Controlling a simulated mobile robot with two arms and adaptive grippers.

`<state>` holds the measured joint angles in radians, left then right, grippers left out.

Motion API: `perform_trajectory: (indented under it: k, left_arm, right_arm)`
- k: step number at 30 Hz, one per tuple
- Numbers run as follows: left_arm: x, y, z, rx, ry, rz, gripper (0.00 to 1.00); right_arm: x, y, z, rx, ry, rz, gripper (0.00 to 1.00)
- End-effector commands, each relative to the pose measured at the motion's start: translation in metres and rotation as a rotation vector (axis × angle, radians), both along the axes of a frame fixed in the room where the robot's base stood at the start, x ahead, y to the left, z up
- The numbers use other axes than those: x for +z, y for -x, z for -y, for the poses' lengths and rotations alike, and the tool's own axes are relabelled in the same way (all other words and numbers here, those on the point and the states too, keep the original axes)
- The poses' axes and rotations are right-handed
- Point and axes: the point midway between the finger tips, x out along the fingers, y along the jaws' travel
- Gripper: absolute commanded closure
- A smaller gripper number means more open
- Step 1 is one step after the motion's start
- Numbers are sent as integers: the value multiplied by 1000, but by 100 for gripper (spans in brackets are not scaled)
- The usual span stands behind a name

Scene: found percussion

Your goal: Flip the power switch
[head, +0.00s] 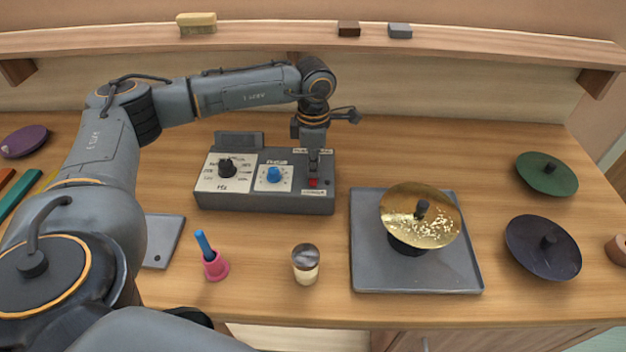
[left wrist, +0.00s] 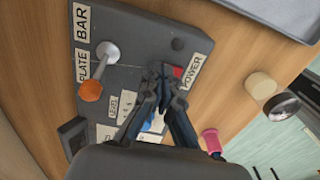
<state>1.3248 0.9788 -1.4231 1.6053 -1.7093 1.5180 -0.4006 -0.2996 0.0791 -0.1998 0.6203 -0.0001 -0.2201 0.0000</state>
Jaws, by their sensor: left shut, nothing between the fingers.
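The dark grey control box (head: 265,201) sits on the table, with a black dial, a blue knob and labels on its top. Its small red power switch (head: 313,183) is near the right end; it also shows as a red patch (left wrist: 178,71) beside the POWER label in the left wrist view. My left gripper (head: 314,162) points down over the box's right end. In the left wrist view its fingers (left wrist: 160,72) are together and empty, close beside the red switch. I cannot tell whether they touch it. My right gripper is not in view.
A metal lever with an orange tip (left wrist: 92,90) rises from the box near the PLATE and BAR labels. A grey tray (head: 368,272) with a gold disc (head: 440,215) stands to the right. A pink cup (head: 216,267) and a small jar (head: 306,272) are in front.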

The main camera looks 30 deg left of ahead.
Motion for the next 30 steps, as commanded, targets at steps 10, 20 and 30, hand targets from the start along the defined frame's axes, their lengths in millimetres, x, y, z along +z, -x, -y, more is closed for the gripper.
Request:
perform_trajectory:
  k: [10, 20, 30]
  left_arm:
    - [1, 0, 0, 0, 1, -1, 100]
    - [27, 0, 0, 0, 0, 0, 100]
    - [54, 0, 0, 0, 0, 0, 100]
  right_arm:
    - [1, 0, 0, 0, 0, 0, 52]
    - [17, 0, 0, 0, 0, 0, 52]
    - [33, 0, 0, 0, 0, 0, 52]
